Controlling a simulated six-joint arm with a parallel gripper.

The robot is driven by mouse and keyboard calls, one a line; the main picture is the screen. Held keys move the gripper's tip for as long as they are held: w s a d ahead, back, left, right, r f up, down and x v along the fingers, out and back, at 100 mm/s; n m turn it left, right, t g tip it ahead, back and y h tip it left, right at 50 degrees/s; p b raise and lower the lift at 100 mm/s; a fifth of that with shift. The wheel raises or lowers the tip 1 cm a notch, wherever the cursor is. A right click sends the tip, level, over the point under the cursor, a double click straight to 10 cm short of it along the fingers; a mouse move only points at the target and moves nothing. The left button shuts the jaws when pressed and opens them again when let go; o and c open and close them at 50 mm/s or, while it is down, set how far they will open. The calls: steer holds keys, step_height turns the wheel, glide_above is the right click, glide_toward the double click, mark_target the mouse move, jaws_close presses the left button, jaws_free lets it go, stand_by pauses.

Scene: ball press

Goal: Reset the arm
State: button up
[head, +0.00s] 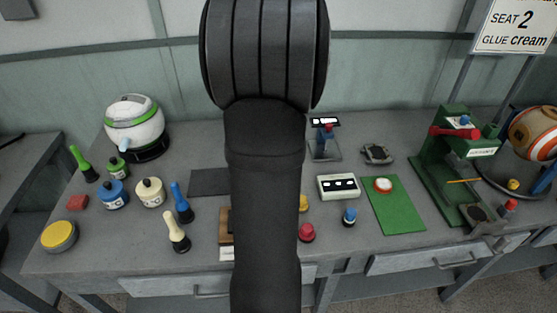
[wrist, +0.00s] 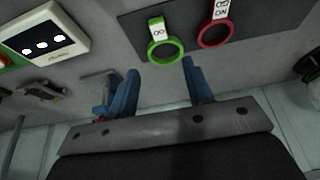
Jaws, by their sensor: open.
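My arm stands upright through the middle of the head view, and my gripper is hidden there behind it. In the wrist view my gripper (wrist: 160,70) has its two blue fingers spread apart, with nothing held between them. A green ring with a tag (wrist: 165,45) lies on a dark mat (wrist: 265,25) just beyond the fingertips. A red ring with a tag (wrist: 214,31) lies to its right. I cannot tell the height of the fingers above the table. The mat's left part also shows in the head view (head: 208,182).
A green press (head: 432,185) stands farther right. A white round machine (head: 135,122), a yellow-topped tin (head: 59,237) and several pots and bottles stand left.

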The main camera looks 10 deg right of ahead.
steer(key=shift+f, duration=0.15)
steer(key=x, duration=1.1)
steer(key=shift+w+f, duration=0.25)
steer(key=shift+f, duration=0.05)
steer(key=shift+w, duration=0.1)
steer(key=shift+r, duration=0.65)
